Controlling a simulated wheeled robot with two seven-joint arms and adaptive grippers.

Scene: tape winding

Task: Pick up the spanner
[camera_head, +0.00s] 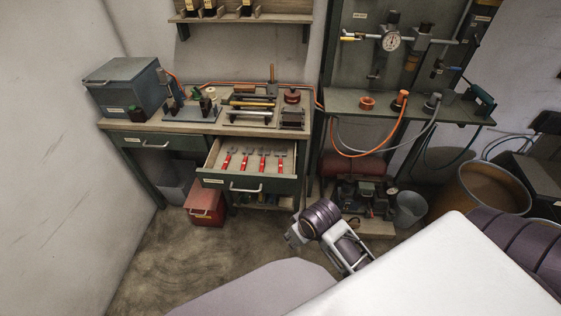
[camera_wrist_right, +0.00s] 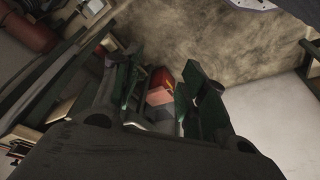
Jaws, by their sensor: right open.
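Several red-handled tools with grey heads lie side by side in the open wooden drawer (camera_head: 214,174) below the bench. They look like spanners (camera_head: 264,163), but their heads are too small to tell the types apart. My right gripper (camera_head: 292,238) is in front of and below the drawer, to its right, apart from the tools. In the right wrist view its two dark green fingers (camera_wrist_right: 158,95) stand apart with nothing held between them. No spanner can be made out in the right wrist view. My left gripper is not in view.
A red box (camera_head: 204,204) stands on the floor below the drawer; red also shows beyond the fingers in the wrist view. The bench top (camera_head: 190,126) holds a grey cabinet (camera_head: 122,88) and several tools. A compressor (camera_head: 357,190) and bucket (camera_head: 409,208) stand right.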

